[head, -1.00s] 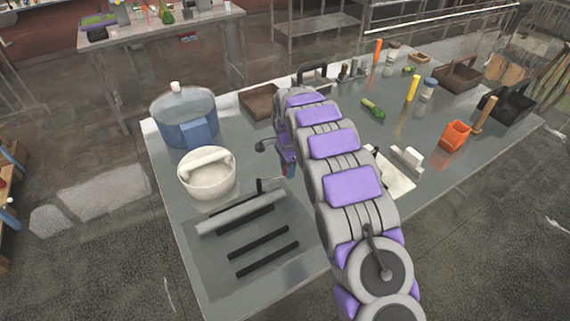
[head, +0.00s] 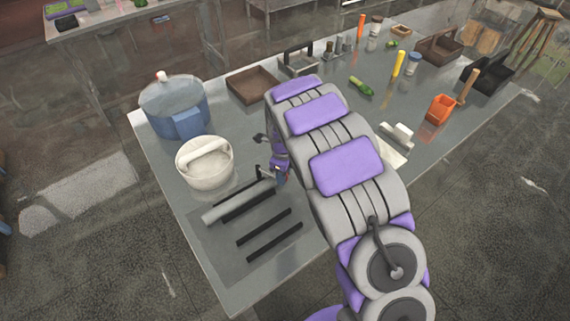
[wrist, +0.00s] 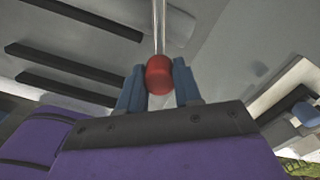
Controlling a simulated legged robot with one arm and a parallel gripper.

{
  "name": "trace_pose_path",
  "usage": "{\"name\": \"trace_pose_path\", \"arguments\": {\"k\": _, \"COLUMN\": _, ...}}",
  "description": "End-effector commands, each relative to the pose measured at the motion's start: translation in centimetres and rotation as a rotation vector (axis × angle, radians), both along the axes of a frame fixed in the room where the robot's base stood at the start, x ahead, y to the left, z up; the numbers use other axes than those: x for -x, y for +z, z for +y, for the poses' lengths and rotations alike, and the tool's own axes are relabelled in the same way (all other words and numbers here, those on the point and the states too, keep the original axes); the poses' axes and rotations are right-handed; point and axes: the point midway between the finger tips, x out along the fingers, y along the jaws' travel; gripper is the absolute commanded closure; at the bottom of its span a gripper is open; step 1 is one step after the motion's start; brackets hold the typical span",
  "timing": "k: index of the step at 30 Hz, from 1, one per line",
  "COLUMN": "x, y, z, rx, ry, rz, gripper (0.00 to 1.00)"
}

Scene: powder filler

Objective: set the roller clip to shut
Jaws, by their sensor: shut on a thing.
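My gripper (head: 277,174) is low over the table, beside the right end of a light grey roller (head: 238,202) in the head view. In the wrist view my gripper (wrist: 160,85) has its blue fingers closed on a red ball knob (wrist: 159,74). The knob sits on the end of a shiny metal rod (wrist: 160,25). A short dark upright piece (head: 261,172) stands by the roller's right end. My arm hides part of this area, so I cannot tell how the rod joins the roller clip or its setting.
Black bars (head: 264,227) lie flat in front of the roller. A brown tray (head: 252,84) is behind. An orange holder (head: 440,109) stands at the right.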

Motion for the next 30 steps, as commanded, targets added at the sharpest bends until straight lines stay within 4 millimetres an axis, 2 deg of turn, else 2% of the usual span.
{"name": "trace_pose_path", "arguments": {"k": 6, "x": 1.4, "y": 0.2, "z": 1.1, "rx": 0.004, "ry": -0.172, "rz": -0.002, "gripper": 1.0}}
{"name": "trace_pose_path", "arguments": {"k": 15, "x": 2.6, "y": 0.1, "z": 2.5, "rx": 0.005, "ry": -0.331, "rz": 0.0, "gripper": 1.0}}
{"name": "trace_pose_path", "arguments": {"k": 30, "x": 2.9, "y": -0.1, "z": 3.1, "rx": 0.003, "ry": -0.393, "rz": 0.0, "gripper": 1.0}}
